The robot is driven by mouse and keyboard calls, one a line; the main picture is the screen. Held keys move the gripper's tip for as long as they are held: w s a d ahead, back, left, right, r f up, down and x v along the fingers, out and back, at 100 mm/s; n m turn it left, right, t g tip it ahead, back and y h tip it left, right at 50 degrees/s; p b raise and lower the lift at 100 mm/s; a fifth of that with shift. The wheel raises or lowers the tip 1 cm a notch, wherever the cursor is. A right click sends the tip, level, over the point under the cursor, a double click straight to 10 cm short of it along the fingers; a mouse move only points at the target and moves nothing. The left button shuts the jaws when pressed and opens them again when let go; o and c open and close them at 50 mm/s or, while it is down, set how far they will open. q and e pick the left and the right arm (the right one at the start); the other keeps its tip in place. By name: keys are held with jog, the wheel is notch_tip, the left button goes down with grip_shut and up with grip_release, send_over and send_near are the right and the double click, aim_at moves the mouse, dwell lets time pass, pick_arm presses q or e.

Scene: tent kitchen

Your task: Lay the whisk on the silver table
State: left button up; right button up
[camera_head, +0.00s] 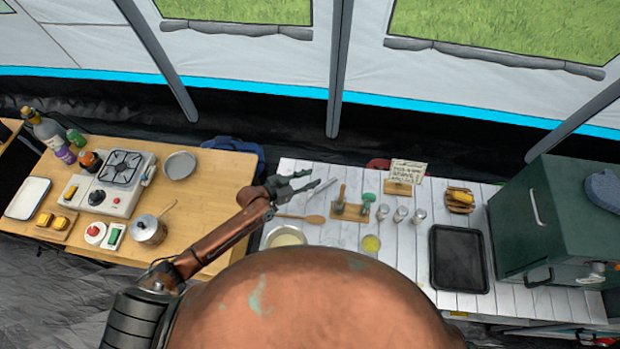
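My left gripper (312,178) reaches in over the left back edge of the pale slatted table (402,246), likely the silver table. Its fingers are apart, with nothing visible between them. I cannot make out the whisk for certain. A thin grey utensil (324,188) shows just right of the fingertips; I cannot tell what it is or whether they touch. A wooden rack (350,211) with small upright tools stands to the right of it. My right gripper is not in view.
A wooden spoon (302,218), a pale bowl (286,236), several small shakers and a dark tray (458,258) are on the pale table. A green oven (540,225) stands at its right. The wooden table (222,200) at left carries a stove (118,178) and a pot (148,231).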

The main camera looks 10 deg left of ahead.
pick_arm(q)
jog(key=shift+r, duration=0.15)
jog(key=b+v, duration=0.1)
jog(key=v, duration=1.1)
